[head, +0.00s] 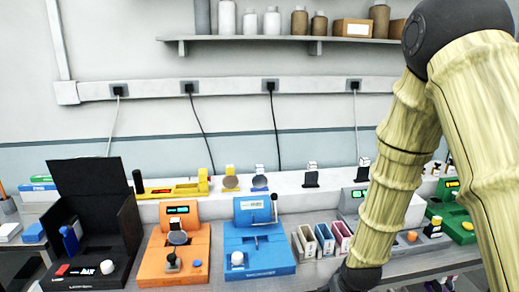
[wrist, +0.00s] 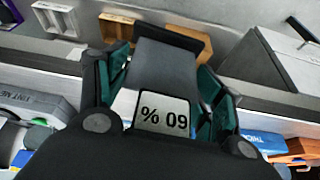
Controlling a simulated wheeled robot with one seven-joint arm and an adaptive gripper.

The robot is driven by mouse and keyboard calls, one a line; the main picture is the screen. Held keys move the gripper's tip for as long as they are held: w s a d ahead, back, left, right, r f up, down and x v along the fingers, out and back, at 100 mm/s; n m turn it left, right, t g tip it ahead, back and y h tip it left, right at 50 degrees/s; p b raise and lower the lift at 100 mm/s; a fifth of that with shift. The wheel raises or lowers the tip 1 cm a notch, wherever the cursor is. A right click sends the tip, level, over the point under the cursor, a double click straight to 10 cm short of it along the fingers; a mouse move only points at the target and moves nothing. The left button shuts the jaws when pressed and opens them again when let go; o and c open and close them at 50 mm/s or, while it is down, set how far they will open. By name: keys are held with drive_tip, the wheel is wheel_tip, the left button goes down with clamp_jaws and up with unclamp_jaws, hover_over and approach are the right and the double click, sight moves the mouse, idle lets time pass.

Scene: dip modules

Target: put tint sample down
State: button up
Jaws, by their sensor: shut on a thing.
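The tint sample (wrist: 165,68) is a dark grey plate with a pale label that reads 60 %, upside down in the wrist view. My gripper (wrist: 160,85) is shut on it, with teal-lined fingers on both sides. In the head view the fingers and the sample are out of sight below the bottom edge; only my arm shows at the right. A grey device with lettering that starts TINT ME (wrist: 38,105) is at the left of the wrist view. I cannot tell whether the sample touches anything beneath it.
In the head view, small open trays (head: 307,241) stand right of a blue device (head: 258,252). An orange device (head: 180,255) and an open black case (head: 95,225) are further left. Green devices (head: 455,222) are at the right. Bench space is narrow around the trays.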

drive_tip(key=s+a+f, duration=0.3)
drive_tip(key=a+f, duration=0.1)
drive_tip(key=f, duration=0.4)
drive_tip(key=shift+m, duration=0.3)
drive_tip(key=shift+s+a, duration=0.1)
